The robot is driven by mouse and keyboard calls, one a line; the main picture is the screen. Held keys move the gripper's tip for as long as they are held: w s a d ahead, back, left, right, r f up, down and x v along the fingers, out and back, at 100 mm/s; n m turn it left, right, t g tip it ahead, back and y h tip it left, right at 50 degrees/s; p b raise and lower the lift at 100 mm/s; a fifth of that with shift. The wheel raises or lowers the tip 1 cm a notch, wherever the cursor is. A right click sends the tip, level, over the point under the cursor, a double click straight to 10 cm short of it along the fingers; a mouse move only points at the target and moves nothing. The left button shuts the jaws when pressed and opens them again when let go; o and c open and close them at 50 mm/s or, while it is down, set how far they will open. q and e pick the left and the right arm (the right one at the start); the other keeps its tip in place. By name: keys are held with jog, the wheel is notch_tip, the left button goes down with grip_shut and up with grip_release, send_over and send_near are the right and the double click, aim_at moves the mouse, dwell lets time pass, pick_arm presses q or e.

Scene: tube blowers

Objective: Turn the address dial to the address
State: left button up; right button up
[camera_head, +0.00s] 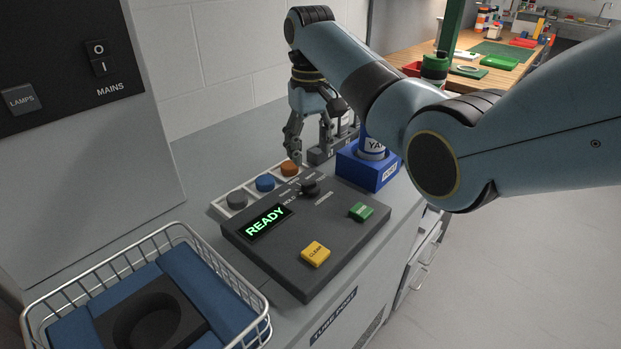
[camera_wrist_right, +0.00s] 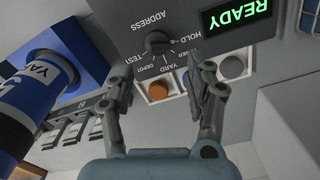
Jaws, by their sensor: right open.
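The address dial (camera_head: 310,187) is a dark round knob at the back of the grey console (camera_head: 340,232). In the right wrist view the dial (camera_wrist_right: 158,42) shows upside down, with ADDRESS, HOLD, TEST, DEPOT and YARD printed around it; one more label is partly covered. I cannot tell clearly which label its pointer faces. My right gripper (camera_head: 310,151) is open and empty, above and behind the dial. In the wrist view the fingers of this gripper (camera_wrist_right: 163,84) are spread apart, short of the dial and not touching it. My left gripper is not in view.
The console has a green READY display (camera_head: 266,222), a yellow CLEAR button (camera_head: 316,254) and a green button (camera_head: 361,211). Orange (camera_head: 290,169), blue (camera_head: 265,183) and grey (camera_head: 237,200) discs line its back. A blue holder (camera_head: 383,173) with a canister stands right; a wire basket (camera_head: 262,330) front left.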

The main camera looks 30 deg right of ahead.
aim_at(310, 184)
notch_tip(310, 184, down, 8)
jog(key=shift+f, duration=0.1)
grip_shut()
dwell(0.5)
